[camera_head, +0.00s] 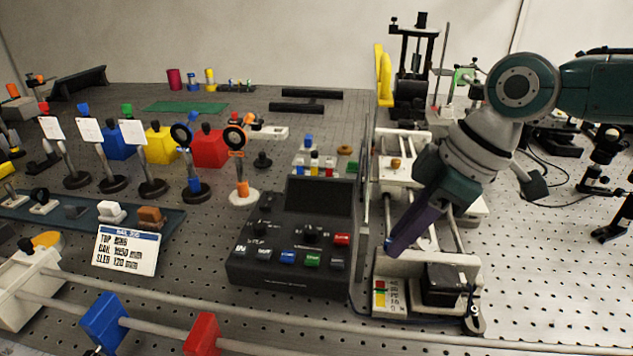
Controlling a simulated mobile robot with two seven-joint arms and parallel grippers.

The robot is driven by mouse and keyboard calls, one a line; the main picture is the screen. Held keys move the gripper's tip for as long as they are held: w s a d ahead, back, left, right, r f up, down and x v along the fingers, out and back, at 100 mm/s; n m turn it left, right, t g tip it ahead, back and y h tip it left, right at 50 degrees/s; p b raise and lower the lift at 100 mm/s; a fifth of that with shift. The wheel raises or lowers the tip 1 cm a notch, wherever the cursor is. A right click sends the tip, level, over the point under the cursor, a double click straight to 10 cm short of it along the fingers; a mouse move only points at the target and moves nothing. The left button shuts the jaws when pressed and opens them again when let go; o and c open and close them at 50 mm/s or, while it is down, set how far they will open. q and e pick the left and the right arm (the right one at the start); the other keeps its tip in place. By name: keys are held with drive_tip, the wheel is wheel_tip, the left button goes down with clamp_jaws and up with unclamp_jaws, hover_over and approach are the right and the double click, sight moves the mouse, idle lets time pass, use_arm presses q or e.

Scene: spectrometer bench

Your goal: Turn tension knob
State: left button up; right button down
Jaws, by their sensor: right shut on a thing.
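My right gripper (393,246) comes in from the right, tilted down and to the left. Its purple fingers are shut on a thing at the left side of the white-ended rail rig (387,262). The fingers cover what they hold, so I cannot tell from this view whether it is the tension knob. The rig has metal rods, a black block (442,285) at its near end, and a small orange knob (396,163) on its far plate, apart from the fingers. My left gripper is not in view.
A black control box (290,270) with coloured buttons stands just left of the fingers. Posts with optics and cards, including a ring mount (235,138), fill the left. A rail with a blue block (104,322) and red block (202,334) crosses the front. Bare perforated bench (540,265) lies right.

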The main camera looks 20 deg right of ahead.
drive_tip(key=c, duration=0.7)
unclamp_jaws()
drive_tip(key=v, duration=1)
drive_tip(key=shift+a, duration=0.1)
